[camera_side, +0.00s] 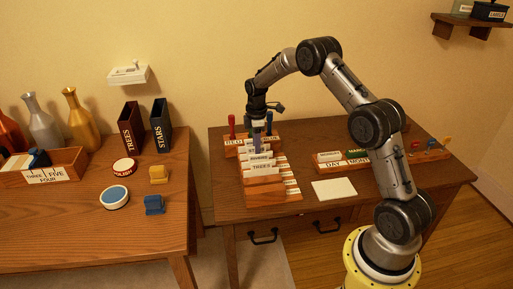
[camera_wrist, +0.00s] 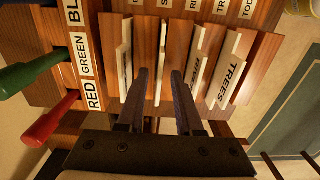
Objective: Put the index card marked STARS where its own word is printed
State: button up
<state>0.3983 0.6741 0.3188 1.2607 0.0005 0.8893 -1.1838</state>
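A stepped wooden card rack (camera_side: 266,187) stands on the right desk, holding several cream index cards. The front card reads TREES (camera_side: 262,168); it also shows in the wrist view (camera_wrist: 230,70). Behind it is a card that seems to read RIVERS (camera_wrist: 199,68). Another card (camera_wrist: 125,72) stands left of my fingers, its face turned away. I cannot read STARS on any card. My gripper (camera_wrist: 160,75) is open over the rack, fingers apart, with a thin pale edge between them; in the side view it (camera_side: 258,146) points down. A dark upright holder marked STARS (camera_side: 160,130) stands on the left desk.
A matching holder marked TREES (camera_side: 130,130) stands beside it. A RED, GREEN, BLUE rack with a red handle (camera_wrist: 50,122) and green handle (camera_wrist: 32,74) adjoins the card rack.

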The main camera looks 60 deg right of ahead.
notch_tip(320, 180, up, 11)
jog(key=s+a+r+m+t, duration=0.3)
jog(key=s+a+r+m, duration=0.1)
jog(key=s+a+r, duration=0.9)
jog(key=s+a+m+t, duration=0.1)
jog(key=s+a+m, duration=0.1)
jog(key=s, duration=0.7)
jog(key=s+a+m+t, duration=0.1)
jog(key=s+a+m, duration=0.2)
jog(key=s, duration=0.7)
jog(key=shift+s+a+f+t, duration=0.2)
jog(key=shift+a+f+t, duration=0.15)
jog(key=shift+a, duration=0.9)
